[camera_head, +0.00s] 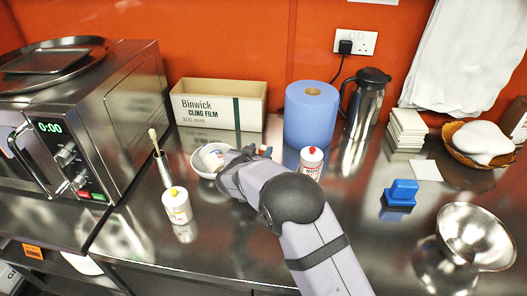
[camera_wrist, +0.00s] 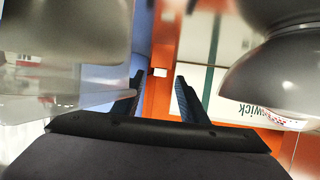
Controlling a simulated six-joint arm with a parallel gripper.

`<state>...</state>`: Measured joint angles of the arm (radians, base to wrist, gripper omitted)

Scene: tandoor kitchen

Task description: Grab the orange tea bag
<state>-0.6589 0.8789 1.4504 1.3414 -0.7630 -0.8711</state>
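I cannot clearly pick out an orange tea bag in either view. My gripper (camera_wrist: 160,80) is open in the wrist view, its two dark fingers apart. Between and beyond the fingertips is an orange strip with a small white square (camera_wrist: 160,72); I cannot tell whether it is near the fingers or background. In the head view, my gripper is low over the counter beside a small white bowl (camera_head: 203,166), mostly hidden by my arm. The bowl holds something pale that I cannot make out.
A cling film box (camera_head: 220,118) and blue roll (camera_head: 311,115) stand behind my gripper. A red-capped container (camera_head: 311,163) is close on the right, a yellow-capped one (camera_head: 177,206) at front left. A steel flask (camera_head: 365,105) stands at the back.

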